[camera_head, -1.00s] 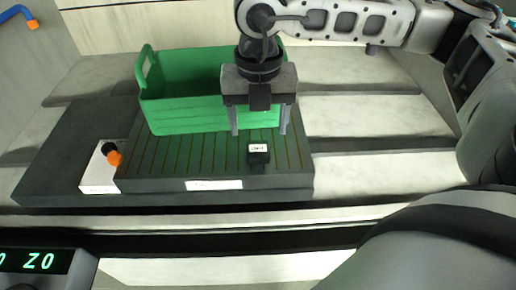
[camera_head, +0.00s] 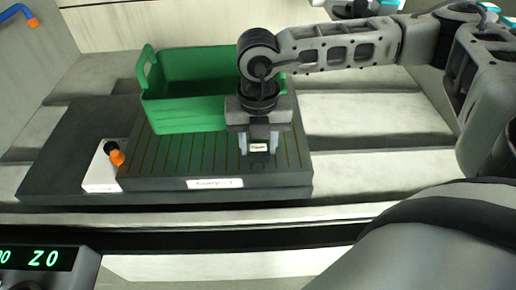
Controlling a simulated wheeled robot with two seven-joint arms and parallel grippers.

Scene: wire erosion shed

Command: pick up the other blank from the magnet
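The blank (camera_head: 258,149) is a small dark block with a white label on top. It is at the right part of the dark, striped magnet (camera_head: 180,158). My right gripper (camera_head: 258,146) points down over it, with one finger on each side. The fingers appear to touch its sides, so the gripper looks shut on it. The blank's lower part is dark against the magnet, and I cannot tell whether it rests on it. My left gripper is not in view.
A white box (camera_head: 102,170) with an orange and black knob is at the magnet's left end. A readout (camera_head: 40,258) is at the lower left. Pale slats (camera_head: 370,115) to the right are clear.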

